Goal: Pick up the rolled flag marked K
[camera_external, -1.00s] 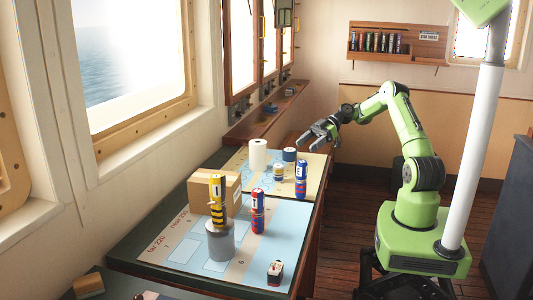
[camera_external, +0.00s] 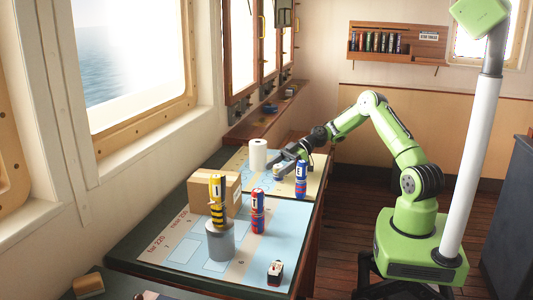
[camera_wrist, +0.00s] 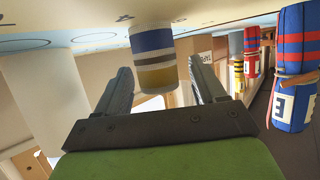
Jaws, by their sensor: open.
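No letter K is readable on any roll in these frames. A short banded cylinder (camera_wrist: 153,62) with white, blue and yellowish bands stands on the far chart in the wrist view, which is upside down. It lies ahead, between the fingers in the picture; its contact with them cannot be told. In the external view, my gripper (camera_external: 280,160) is low over the far chart and partly hides this cylinder. My gripper (camera_wrist: 161,68) is open and empty. The rolled flag marked E (camera_external: 301,180), blue and red, stands to its right; it also shows in the wrist view (camera_wrist: 294,108).
A white roll (camera_external: 257,155) stands left of my gripper. Nearer are a red-blue rolled flag (camera_external: 257,222), a yellow-black rolled flag (camera_external: 216,187) on a grey cylinder (camera_external: 219,242), a cardboard box (camera_external: 202,190) and a small dark block (camera_external: 275,273). The near chart's right side is mostly clear.

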